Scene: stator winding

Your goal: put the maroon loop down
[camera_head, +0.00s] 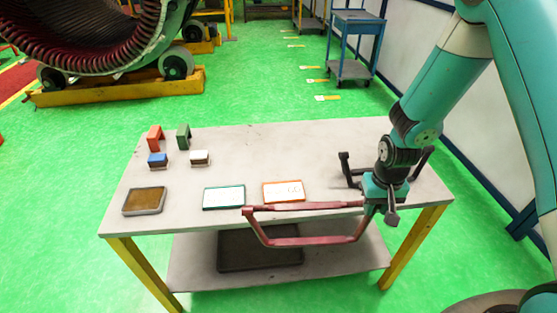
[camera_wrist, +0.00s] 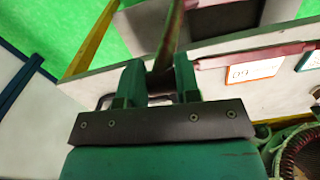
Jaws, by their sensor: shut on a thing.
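The maroon loop (camera_head: 305,242) is a long, angular closed frame. In the head view it hangs out to the left of my gripper (camera_head: 374,200), over the table's front edge, with its lower side in front of the lower shelf. My gripper is shut on the loop's right end. In the wrist view the loop's bar (camera_wrist: 170,42) rises from between the fingers of my gripper (camera_wrist: 158,82), and another side runs off to the right. The grey table (camera_head: 285,150) lies below. Whether the loop touches the table edge is unclear.
Dark upright supports (camera_head: 346,170) stand beside my gripper. An orange-rimmed card (camera_head: 284,191) and a green-rimmed card (camera_head: 224,197) lie near the loop. A brown-filled tray (camera_head: 145,201), blue block (camera_head: 157,160), white block (camera_head: 200,157), red bracket (camera_head: 155,138) and green bracket (camera_head: 184,136) occupy the left. The table's back middle is clear.

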